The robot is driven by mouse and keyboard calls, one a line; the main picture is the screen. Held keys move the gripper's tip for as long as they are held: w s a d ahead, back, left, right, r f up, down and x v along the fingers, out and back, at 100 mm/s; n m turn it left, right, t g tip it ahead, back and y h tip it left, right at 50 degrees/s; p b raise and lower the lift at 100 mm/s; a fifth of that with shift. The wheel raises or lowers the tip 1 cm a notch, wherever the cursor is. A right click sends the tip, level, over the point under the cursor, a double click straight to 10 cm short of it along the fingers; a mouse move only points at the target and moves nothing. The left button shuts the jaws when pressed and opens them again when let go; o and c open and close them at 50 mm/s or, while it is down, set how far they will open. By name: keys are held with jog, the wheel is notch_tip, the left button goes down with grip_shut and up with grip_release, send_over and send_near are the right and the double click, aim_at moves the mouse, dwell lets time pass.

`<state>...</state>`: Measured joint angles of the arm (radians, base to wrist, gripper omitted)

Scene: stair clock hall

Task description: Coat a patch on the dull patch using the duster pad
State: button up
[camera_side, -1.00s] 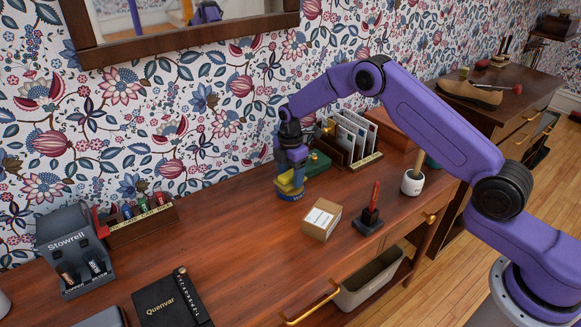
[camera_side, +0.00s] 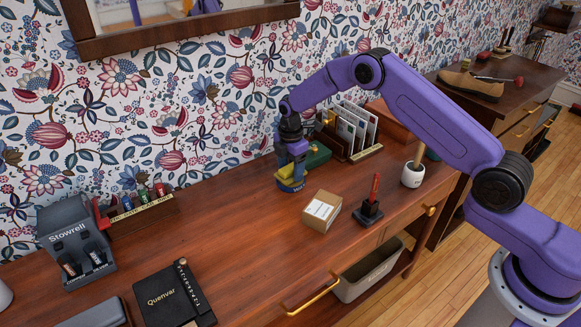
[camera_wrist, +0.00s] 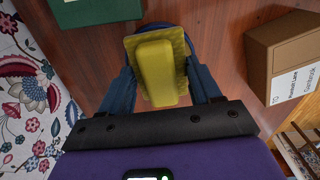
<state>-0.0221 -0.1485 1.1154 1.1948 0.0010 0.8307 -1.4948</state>
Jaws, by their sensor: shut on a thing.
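My gripper (camera_side: 291,172) is over the wooden desk, near the wall. It is shut on the yellow duster pad (camera_wrist: 157,72), which sits between the two blue fingers in the wrist view. The pad also shows low in the side view (camera_side: 288,183). A round blue tin (camera_side: 291,187) is directly under the pad, and its blue rim shows behind the pad in the wrist view. The pad appears to be at or in the tin's mouth; contact cannot be told. The tin's contents are hidden. I cannot make out the dull patch on the desk top.
A cardboard box (camera_side: 321,211) and a pen stand (camera_side: 369,212) are to the right front. A green box (camera_side: 317,155) and letter rack (camera_side: 352,133) are close behind. A black book (camera_side: 172,297) and grey dispenser (camera_side: 73,242) are left. The desk's middle (camera_side: 235,235) is clear.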

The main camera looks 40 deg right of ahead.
aim_at(291, 166)
jog(key=shift+f, duration=0.55)
dwell(0.9)
jog(key=shift+r, duration=0.1)
jog(key=shift+r, duration=3.45)
